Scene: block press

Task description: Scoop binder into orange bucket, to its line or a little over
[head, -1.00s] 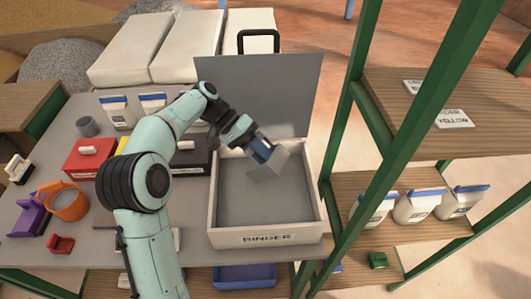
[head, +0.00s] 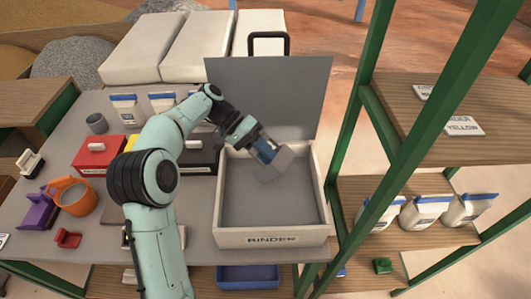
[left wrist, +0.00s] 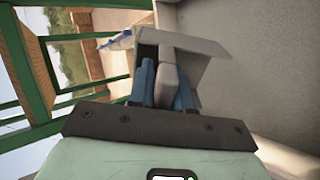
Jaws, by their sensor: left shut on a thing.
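My left gripper (head: 264,150) is shut on the handle of a grey scoop (head: 279,164). The scoop is tilted over the back part of the open binder bin (head: 270,238), which holds a flat grey bed of binder (head: 265,203). I cannot tell whether the scoop touches the binder. In the left wrist view, the blue fingers (left wrist: 165,85) close on the grey handle, with the scoop (left wrist: 205,47) beyond; its contents are hidden. The orange bucket (head: 76,198) stands at the table's left; its line and fill cannot be made out. My right gripper is not in view.
The bin's raised grey lid (head: 290,100) stands behind it. Red (head: 97,155) and dark (head: 203,160) lidded boxes, a purple item (head: 38,211) and a grey cup (head: 97,123) share the table. A green-posted shelf (head: 410,205) with bags stands close on the right.

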